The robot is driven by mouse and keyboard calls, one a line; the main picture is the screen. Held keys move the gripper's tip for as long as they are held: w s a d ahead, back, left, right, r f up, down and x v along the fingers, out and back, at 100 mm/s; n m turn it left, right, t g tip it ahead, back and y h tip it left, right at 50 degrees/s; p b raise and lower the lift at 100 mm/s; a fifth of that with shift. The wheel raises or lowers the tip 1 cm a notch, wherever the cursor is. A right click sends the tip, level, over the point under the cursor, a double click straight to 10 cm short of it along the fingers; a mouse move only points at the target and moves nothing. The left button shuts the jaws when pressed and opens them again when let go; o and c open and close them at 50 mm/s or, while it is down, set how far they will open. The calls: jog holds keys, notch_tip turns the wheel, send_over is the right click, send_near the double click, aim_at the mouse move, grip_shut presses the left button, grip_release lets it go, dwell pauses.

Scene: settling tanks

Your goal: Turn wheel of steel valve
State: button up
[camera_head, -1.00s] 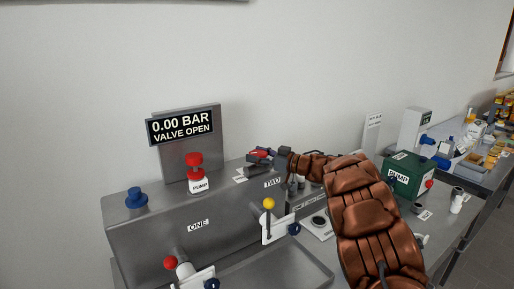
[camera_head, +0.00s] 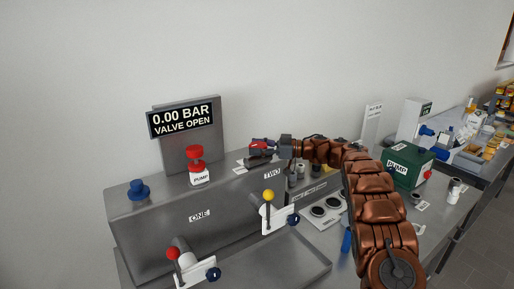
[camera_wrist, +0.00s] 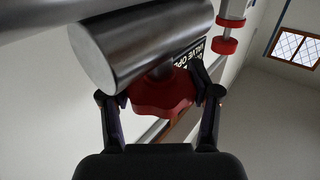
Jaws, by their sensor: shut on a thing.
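The steel valve shows in the wrist view as a thick steel cylinder (camera_wrist: 138,45) with a red lobed wheel (camera_wrist: 163,95) on a short stem. My gripper (camera_wrist: 160,100) has one finger on each side of the red wheel and is shut on it. In the head view my gripper (camera_head: 262,150) is at the top of the steel cabinet near the label TWO, with a bit of red showing at it. The valve body is mostly hidden there. The display (camera_head: 181,121) reads 0.00 BAR, VALVE OPEN.
A red PUMP button (camera_head: 196,160) and a blue knob (camera_head: 138,189) stand on the cabinet (camera_head: 165,230). Levers with a yellow ball (camera_head: 268,196) and a red ball (camera_head: 173,253) stick out in front. A green DUMP box (camera_head: 409,166) is at the right.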

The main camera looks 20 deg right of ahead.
jog(key=shift+g, duration=0.5)
jog(key=o, duration=1.2)
jog(key=shift+c, duration=0.2)
jog(key=v, duration=1.2)
jog(key=shift+f, duration=0.2)
jog(key=shift+r, duration=0.1)
